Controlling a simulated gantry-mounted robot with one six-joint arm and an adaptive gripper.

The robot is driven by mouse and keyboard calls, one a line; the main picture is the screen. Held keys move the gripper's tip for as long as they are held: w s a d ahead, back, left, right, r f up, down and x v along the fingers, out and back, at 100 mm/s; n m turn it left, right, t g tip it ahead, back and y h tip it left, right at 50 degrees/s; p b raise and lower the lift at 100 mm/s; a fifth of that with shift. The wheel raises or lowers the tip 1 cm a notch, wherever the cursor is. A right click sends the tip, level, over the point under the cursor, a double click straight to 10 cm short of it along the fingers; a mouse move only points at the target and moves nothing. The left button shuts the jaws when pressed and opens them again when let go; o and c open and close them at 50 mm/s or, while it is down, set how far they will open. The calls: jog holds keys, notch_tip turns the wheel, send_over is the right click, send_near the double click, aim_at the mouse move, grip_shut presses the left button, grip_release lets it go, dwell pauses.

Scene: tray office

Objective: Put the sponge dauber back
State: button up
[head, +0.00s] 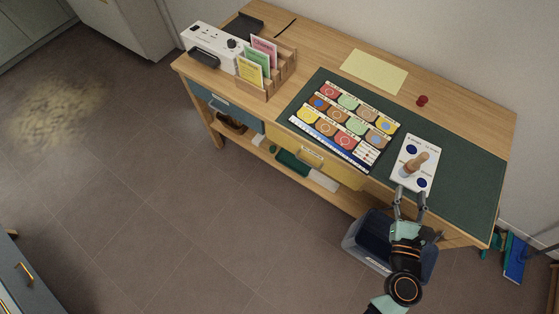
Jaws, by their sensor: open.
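The sponge dauber, a wooden handle (417,160), stands on a white card (430,152) with dark blue round spots near the front right of the desk. The handle looks tilted in this view. My gripper (411,191) is open and empty, with its two fingers at the card's front edge, just in front of the dauber and apart from it. A tray (338,85) of round pads in red, green, tan, yellow and blue lies to the left of the card on the green mat (464,190).
A dark red stamp-like object (422,100) and a yellow sheet (374,71) lie behind. A wooden rack (288,70) with coloured cards and a white device (215,42) stand at the left. A grey bin (364,242) is below the desk's front edge.

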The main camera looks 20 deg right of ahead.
jog(key=w+a+r+n+y, duration=0.45)
jog(key=w+a+n, duration=0.25)
jog(key=a+n, duration=0.35)
jog(key=w+a+r+n+y, duration=0.3)
jog(key=w+a+n+y, duration=0.3)
jog(key=a+n, duration=0.45)
jog(key=a+r+n+g, duration=0.1)
jog(key=a+r+n, duration=0.2)
jog(key=a+n, duration=0.6)
jog(key=s+a+r+n+g, duration=0.1)
jog(key=a+r+n, duration=0.3)
jog(key=a+n, duration=0.5)
jog(key=n+h, duration=0.1)
jog(key=n, duration=0.1)
jog(key=shift+r+n, duration=0.3)
notch_tip(320, 180, up, 41)
jog(key=p, duration=4.1)
jog(key=shift+d, duration=0.15)
